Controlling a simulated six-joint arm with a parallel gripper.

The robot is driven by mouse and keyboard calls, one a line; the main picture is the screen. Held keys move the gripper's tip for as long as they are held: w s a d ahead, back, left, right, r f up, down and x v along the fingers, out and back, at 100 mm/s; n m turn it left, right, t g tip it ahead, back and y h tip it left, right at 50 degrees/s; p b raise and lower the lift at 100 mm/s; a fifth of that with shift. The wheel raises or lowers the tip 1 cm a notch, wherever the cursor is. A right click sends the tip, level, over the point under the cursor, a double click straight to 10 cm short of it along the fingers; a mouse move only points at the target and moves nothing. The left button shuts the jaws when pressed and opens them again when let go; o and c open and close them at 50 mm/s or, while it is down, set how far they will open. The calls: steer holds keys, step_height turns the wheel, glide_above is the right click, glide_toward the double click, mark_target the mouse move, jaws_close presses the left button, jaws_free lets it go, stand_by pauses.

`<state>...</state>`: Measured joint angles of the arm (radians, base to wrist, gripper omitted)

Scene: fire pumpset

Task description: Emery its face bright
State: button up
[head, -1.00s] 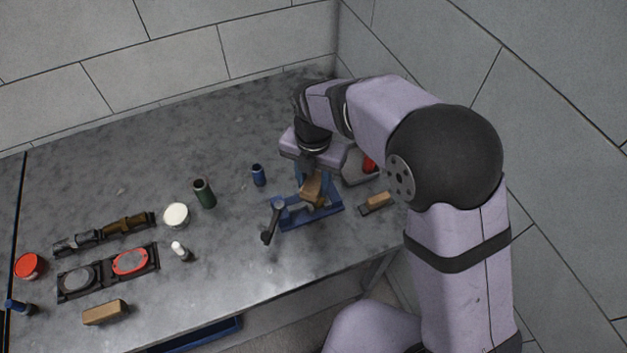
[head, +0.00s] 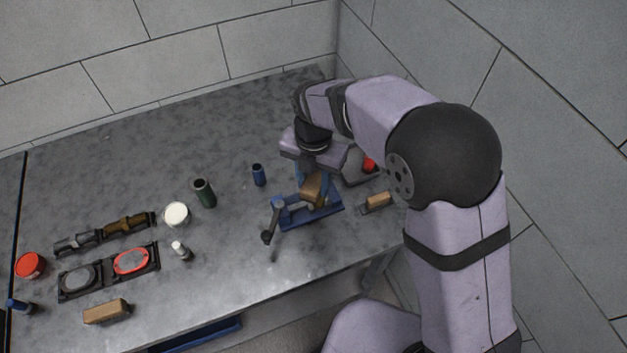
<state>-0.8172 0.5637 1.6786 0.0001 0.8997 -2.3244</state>
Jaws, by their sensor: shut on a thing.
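My gripper (head: 313,178) points down over a blue vise (head: 318,214) at the right of the bench. It is shut on a tan block (head: 312,189), held at the top of the vise. The face of whatever the vise holds is hidden under the block and my gripper. I cannot tell from here whether the block touches it. The vise's dark handle (head: 268,229) sticks out to the left.
A wood-backed brush (head: 379,201) lies right of the vise. A blue cup (head: 259,175), green cylinder (head: 204,193), white-lidded tin (head: 176,214), white bottle (head: 180,250), two parts trays (head: 98,236) (head: 105,272), another tan block (head: 106,311) and red tub (head: 29,265) stand left.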

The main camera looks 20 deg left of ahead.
steer(key=shift+w, duration=0.1)
steer(key=shift+w+p, duration=0.95)
steer(key=shift+w, duration=1.75)
steer(key=shift+s, duration=0.15)
stand_by(0.3)
steer(key=shift+s, duration=2.65)
steer(key=shift+w, duration=0.1)
steer(key=shift+w+p, duration=0.65)
steer(key=shift+w, duration=2.05)
